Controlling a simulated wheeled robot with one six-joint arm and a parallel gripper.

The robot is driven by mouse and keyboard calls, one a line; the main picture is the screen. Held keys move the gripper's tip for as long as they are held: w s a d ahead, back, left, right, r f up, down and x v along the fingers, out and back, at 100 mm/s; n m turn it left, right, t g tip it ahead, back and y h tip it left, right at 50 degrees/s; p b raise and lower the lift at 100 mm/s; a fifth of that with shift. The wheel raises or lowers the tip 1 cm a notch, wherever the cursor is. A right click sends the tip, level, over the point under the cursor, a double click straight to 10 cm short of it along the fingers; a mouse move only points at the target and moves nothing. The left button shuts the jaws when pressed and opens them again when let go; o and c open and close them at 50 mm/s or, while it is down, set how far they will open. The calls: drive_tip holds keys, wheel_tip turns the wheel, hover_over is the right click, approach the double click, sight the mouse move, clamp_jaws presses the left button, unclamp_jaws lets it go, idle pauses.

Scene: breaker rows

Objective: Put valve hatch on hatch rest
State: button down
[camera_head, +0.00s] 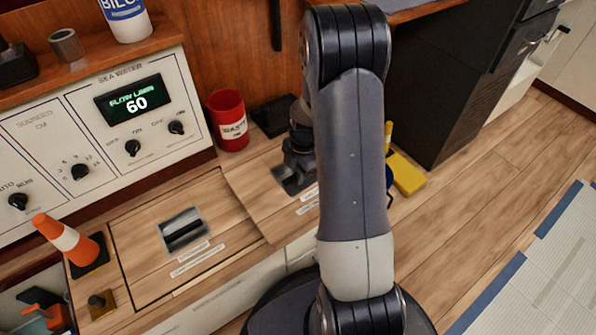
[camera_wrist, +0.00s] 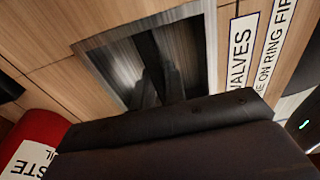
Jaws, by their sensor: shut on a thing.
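The valve hatch (camera_head: 250,197) is a wood-grain panel at the right of the counter, with a metal recessed handle and a white label; part of it lies behind my arm. In the wrist view the hatch (camera_wrist: 45,88) shows its metal recess and a label ending in "VALVES". My gripper (camera_head: 294,172) is at this recess, shut on the hatch's handle; the grip itself is mostly hidden. In the wrist view dark gripper parts (camera_wrist: 160,88) reach into the recess. I cannot tell whether the hatch is raised, and I cannot make out the hatch rest.
Left is another hatch (camera_head: 140,240) with its own recess, beside an orange cone (camera_head: 68,240). A red waste tin (camera_head: 229,120) stands behind, near the control panel (camera_head: 110,140). A yellow object (camera_head: 407,174) is to the right of my arm. Open floor (camera_head: 490,190) lies right.

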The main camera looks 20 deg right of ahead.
drive_tip(key=shift+f, duration=0.1)
drive_tip(key=c, duration=1.5)
unclamp_jaws()
drive_tip(key=shift+o, duration=0.2)
wheel_tip(320, 180, up, 12)
drive_tip(key=d+p, duration=0.1)
drive_tip(key=p, duration=0.2)
drive_tip(key=shift+w+d+p, duration=0.15)
drive_tip(key=shift+d+p, duration=0.05)
drive_tip(key=shift+p, duration=0.15)
